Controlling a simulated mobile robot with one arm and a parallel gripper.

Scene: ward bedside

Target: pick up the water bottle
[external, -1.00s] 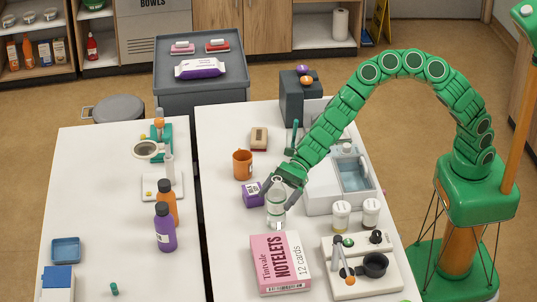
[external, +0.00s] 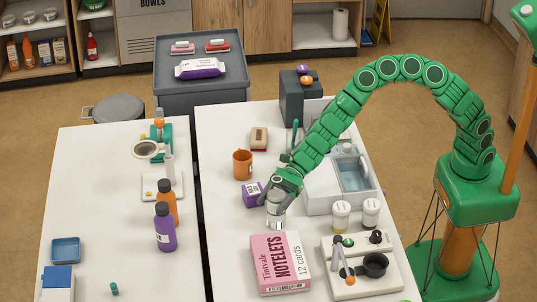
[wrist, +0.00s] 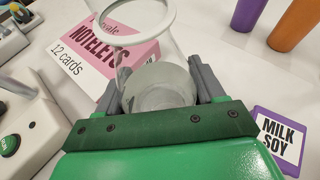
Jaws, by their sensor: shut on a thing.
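A clear, see-through vessel (external: 275,216) stands upright on the right-hand table, behind the pink notelets box. In the wrist view the clear vessel (wrist: 160,88) shows a wide round rim and a pale base; I cannot tell for sure that it is the water bottle. My gripper (external: 276,207) has come down over it and is shut on it, with one grey finger on each side. The fingers also show in the wrist view (wrist: 160,85). The arm and palm hide part of the vessel in the external view.
The pink notelets box (external: 281,263) lies close in front. A purple carton (external: 252,194) stands just left, with an orange mug (external: 242,164) behind it. A sink unit (external: 352,172), two jars and a white base with a black pan (external: 375,265) crowd the right.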

